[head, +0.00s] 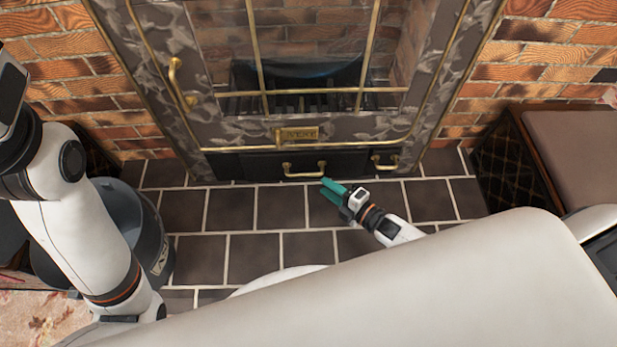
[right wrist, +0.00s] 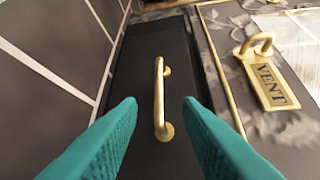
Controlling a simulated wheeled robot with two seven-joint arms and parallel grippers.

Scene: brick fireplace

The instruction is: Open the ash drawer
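The ash drawer (head: 265,166) is a dark panel low on the fireplace front, below the brass VENT plate (head: 298,134). Its brass handle (head: 304,170) is a short bar on two posts. The drawer front looks flush with the fireplace. My right gripper (head: 328,188) has teal fingers and is just in front of the handle, slightly to its right in the head view. In the right wrist view the handle (right wrist: 160,98) lies between the two spread fingers, ahead of them, and nothing is gripped. My left arm shows at the left, but its gripper fingers are out of frame.
A smaller brass handle (head: 385,163) is to the right of the drawer. A grey bucket (head: 150,235) stands on the tiles at left. A cushioned bench (head: 575,150) is at right. The dark tiled floor (head: 250,210) before the drawer is clear.

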